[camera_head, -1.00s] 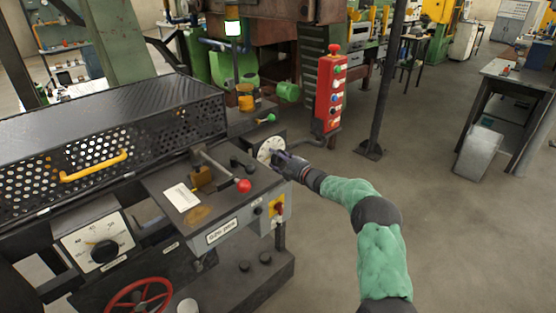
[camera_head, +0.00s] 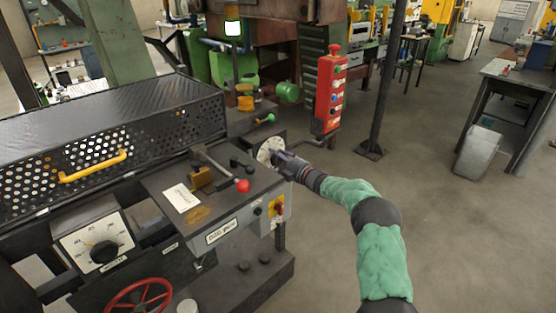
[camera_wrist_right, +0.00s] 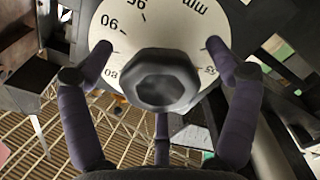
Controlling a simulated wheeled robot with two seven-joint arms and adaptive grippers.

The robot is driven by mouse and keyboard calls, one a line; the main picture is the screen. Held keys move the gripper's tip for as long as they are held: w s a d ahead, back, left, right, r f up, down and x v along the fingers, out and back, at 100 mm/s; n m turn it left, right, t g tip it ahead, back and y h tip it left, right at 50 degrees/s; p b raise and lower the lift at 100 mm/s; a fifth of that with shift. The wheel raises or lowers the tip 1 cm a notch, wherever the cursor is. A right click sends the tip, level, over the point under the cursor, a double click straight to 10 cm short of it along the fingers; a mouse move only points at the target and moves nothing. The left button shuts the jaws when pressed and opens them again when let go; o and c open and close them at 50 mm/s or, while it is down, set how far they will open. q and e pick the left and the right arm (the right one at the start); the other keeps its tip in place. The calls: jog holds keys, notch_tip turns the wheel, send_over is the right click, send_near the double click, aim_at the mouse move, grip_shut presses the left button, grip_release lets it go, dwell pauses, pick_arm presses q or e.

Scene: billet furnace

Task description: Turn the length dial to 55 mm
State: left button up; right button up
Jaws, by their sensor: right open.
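The length dial (camera_head: 269,151) is a round white disc at the right end of the machine. In the right wrist view the dial face (camera_wrist_right: 204,28) carries dark numbers and the letters "mm". Its dark faceted knob (camera_wrist_right: 166,80) stands out in front of the face and hides part of the scale. My right gripper (camera_head: 281,157) is at the dial. In the wrist view my right gripper (camera_wrist_right: 162,48) is open, with one finger on each side of the knob and gaps between them and the knob. The dial's exact setting cannot be read. My left gripper is not in view.
A second dial (camera_head: 95,240) with a black knob is on the machine's front left. A red-ball lever (camera_head: 242,186) and the top plate (camera_head: 222,210) lie left of my right gripper. A red button box (camera_head: 329,95) stands behind it.

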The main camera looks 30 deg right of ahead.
jog(key=v, duration=1.2)
dwell(0.3)
